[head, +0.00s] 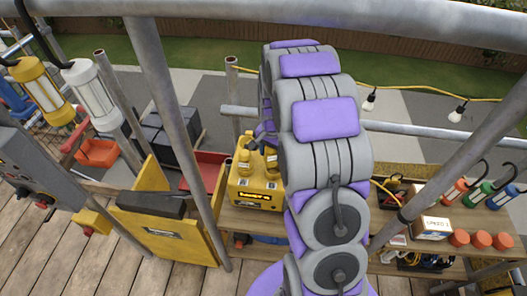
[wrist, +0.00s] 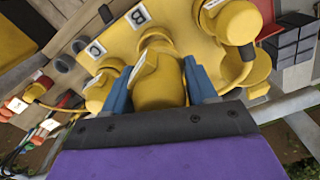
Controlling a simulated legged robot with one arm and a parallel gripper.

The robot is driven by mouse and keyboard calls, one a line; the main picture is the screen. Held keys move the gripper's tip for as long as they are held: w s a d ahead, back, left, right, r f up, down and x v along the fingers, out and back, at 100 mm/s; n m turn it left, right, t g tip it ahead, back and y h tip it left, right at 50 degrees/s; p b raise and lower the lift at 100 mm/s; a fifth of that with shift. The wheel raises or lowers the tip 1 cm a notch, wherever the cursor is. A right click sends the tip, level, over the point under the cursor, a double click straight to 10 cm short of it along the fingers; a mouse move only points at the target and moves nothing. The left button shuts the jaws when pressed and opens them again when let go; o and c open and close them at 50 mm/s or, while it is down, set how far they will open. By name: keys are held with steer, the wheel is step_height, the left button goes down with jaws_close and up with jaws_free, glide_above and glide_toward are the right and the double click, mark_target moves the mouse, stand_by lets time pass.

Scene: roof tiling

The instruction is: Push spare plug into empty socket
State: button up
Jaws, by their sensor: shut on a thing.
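The yellow power box (head: 255,197) stands on the wooden bench in the head view, with yellow plugs on its top. In the wrist view its pale yellow top (wrist: 112,42) carries labels B and C. My gripper (wrist: 160,88) has its blue fingers shut on both sides of a yellow plug (wrist: 158,80) over the box. Whether this plug sits in a socket is hidden by its own body. Another yellow plug (wrist: 103,88) with a yellow cable is to its left, and a further one (wrist: 232,22) is to its upper right. In the head view my arm covers most of the gripper.
Grey scaffold poles (head: 170,95) cross in front of the bench. A yellow gate panel (head: 160,225) stands left of the box. Orange, green and blue hand lamps (head: 480,195) and a white carton (head: 433,228) are at the right.

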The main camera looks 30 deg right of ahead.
mark_target(274, 164)
steer(key=d+f, duration=0.3)
steer(key=shift+d+f+b, duration=0.15)
steer(key=shift+f+b, duration=0.15)
steer(key=a+f, duration=0.1)
steer(key=a, duration=0.1)
steer(key=shift+s+a+f, duration=0.15)
steer(key=shift+a+f, duration=0.2)
steer(key=shift+a, duration=0.05)
steer(key=c, duration=0.4)
steer(key=shift+a+f, duration=0.1)
steer(key=shift+f, duration=0.05)
jaws_close()
steer(key=shift+w+d, duration=0.2)
steer(key=shift+d, duration=0.4)
steer(key=shift+s+a, duration=0.15)
steer(key=shift+a, duration=0.15)
steer(key=shift+f+b, duration=0.45)
steer(key=shift+f, duration=0.15)
steer(key=o, duration=1.3)
jaws_free()
steer(key=shift+r, duration=0.15)
